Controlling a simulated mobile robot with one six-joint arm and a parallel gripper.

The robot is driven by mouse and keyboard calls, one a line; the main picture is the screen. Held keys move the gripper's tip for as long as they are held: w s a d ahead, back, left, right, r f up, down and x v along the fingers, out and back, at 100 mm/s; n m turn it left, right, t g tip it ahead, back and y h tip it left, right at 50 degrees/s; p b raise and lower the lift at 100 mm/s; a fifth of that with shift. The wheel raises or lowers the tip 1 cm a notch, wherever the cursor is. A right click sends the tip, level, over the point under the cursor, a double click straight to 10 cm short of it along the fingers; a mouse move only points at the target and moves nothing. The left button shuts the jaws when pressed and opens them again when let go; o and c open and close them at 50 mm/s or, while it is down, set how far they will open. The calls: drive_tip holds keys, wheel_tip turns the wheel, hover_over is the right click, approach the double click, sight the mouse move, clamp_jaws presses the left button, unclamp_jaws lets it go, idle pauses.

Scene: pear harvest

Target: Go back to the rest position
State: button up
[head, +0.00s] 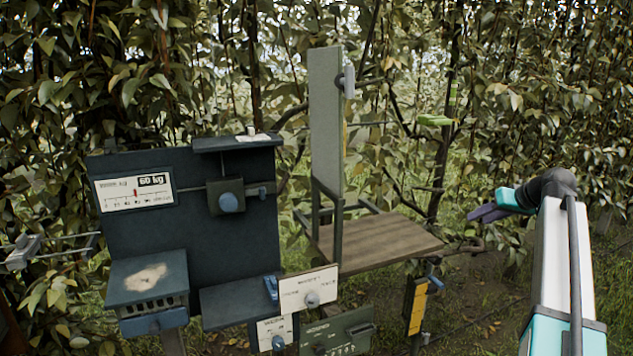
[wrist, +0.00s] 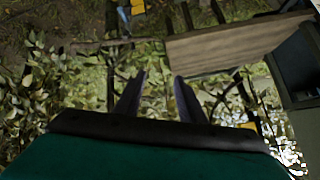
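My gripper (head: 486,213) is at the right in the head view, at the end of my white and teal arm. Its dark purple fingers point left, towards the wooden shelf. In the wrist view my gripper (wrist: 160,76) shows two fingers standing apart, with only leaves and ground seen between them. It holds nothing that I can see. No pear shows clearly in either view.
A dark blue weighing panel (head: 108,227) stands at the left. A wooden shelf (head: 375,242) with an upright grey board (head: 326,125) is in the middle; the shelf (wrist: 235,48) also shows in the wrist view. A yellow block (head: 417,306) hangs below it. Foliage fills the back.

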drive_tip(key=s+a+f+g, duration=0.2)
drive_tip(key=a+f, duration=0.3)
drive_tip(key=f, duration=0.7)
drive_tip(key=s+a+f+m+g, duration=0.1)
drive_tip(key=s+a+f, duration=0.3)
drive_tip(key=f, duration=0.7)
drive_tip(key=s+a+f+g, duration=0.15)
drive_tip(key=a+f, duration=0.45)
drive_tip(key=f, duration=0.6)
drive_tip(key=s+a+f+g, duration=0.2)
drive_tip(key=s+a+f, duration=0.3)
drive_tip(key=s+f, duration=0.3)
drive_tip(key=s+a+f+g, duration=0.3)
drive_tip(key=s+a+f, duration=0.25)
drive_tip(key=f, duration=0.55)
drive_tip(key=s+a+f+g+h, duration=0.1)
drive_tip(key=s+f, duration=0.3)
drive_tip(key=s, duration=0.7)
drive_tip(key=s+a+f+g+h, duration=0.1)
drive_tip(key=s+f, duration=0.4)
drive_tip(key=s, duration=0.6)
drive_tip(key=s+a+f+n+g+h, duration=0.1)
drive_tip(key=s+a+f+g, duration=0.2)
drive_tip(key=s, duration=0.7)
wheel_tip(320, 180, down, 2)
drive_tip(key=shift+s+a+f, duration=0.2)
drive_tip(key=shift+s+a, duration=0.2)
drive_tip(key=shift+a, duration=0.3)
drive_tip(key=shift+c, duration=0.6)
drive_tip(key=shift+s, duration=0.1)
